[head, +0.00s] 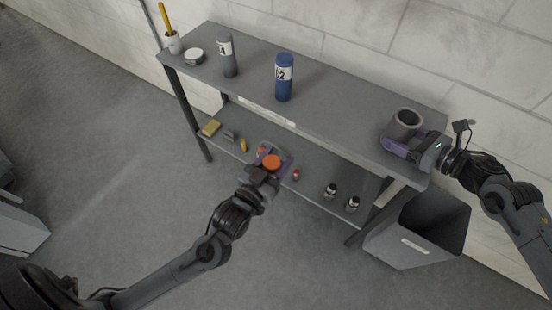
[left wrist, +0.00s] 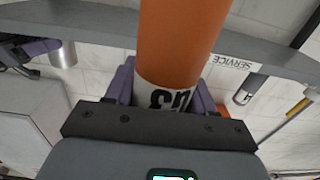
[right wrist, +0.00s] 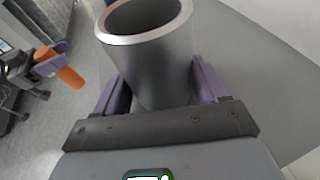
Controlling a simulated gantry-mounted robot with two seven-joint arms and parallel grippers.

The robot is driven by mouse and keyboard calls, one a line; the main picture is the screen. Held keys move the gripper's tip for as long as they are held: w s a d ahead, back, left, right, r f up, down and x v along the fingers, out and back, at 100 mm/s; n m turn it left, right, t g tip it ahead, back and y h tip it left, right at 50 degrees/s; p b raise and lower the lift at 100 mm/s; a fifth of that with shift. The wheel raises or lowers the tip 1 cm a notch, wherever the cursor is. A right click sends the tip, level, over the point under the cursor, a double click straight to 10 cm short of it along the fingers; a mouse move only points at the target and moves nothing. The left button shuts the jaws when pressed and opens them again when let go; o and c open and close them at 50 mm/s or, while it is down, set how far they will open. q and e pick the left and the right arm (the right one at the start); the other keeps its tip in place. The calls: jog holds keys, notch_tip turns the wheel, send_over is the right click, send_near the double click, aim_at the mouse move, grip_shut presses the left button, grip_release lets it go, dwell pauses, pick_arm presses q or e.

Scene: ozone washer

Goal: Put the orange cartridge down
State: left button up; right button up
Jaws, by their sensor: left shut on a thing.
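The orange cartridge (left wrist: 180,40) stands between the purple fingers of my left gripper (head: 268,165), which is shut on it. Its lower part carries a white label with dark marks. In the head view, the cartridge (head: 271,162) shows from above, in front of the bench's long edge. My right gripper (head: 402,148) has its purple fingers on both sides of a hollow grey metal cylinder (right wrist: 150,55). This cylinder (head: 405,122) is at the right end of the bench top. Whether the right fingers press on it is unclear.
The grey bench (head: 330,105) holds a blue cylinder (head: 284,78), a grey cylinder (head: 228,56), a round white-topped container (head: 195,57) and a cup with a yellow-handled tool (head: 173,42). Small items lie on the lower shelf (head: 310,175). A grey bin (head: 420,230) stands at right. The middle bench top is free.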

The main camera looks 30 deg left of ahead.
jog(key=c, duration=0.3)
pick_arm(q)
jog(key=w+d+r+m+h, duration=0.25)
jog(key=w+d+r, duration=0.25)
jog(key=w+r, duration=0.35)
jog(key=w+d+r+m+h, duration=0.1)
jog(key=w+d+r+h, duration=0.2)
jog(key=w+d+r, duration=0.5)
pick_arm(e)
jog(key=shift+a, duration=0.1)
pick_arm(q)
jog(key=w+d+r+m+g+h, duration=0.2)
jog(key=w+d+r, duration=0.1)
jog(key=d+r, duration=0.4)
jog(key=w+d+r+m+g+h, duration=0.1)
jog(key=w+d+r+h, duration=0.15)
jog(key=d+r, duration=0.45)
notch_tip(320, 180, down, 16)
jog(key=a, duration=0.2)
jog(key=shift+r, duration=0.2)
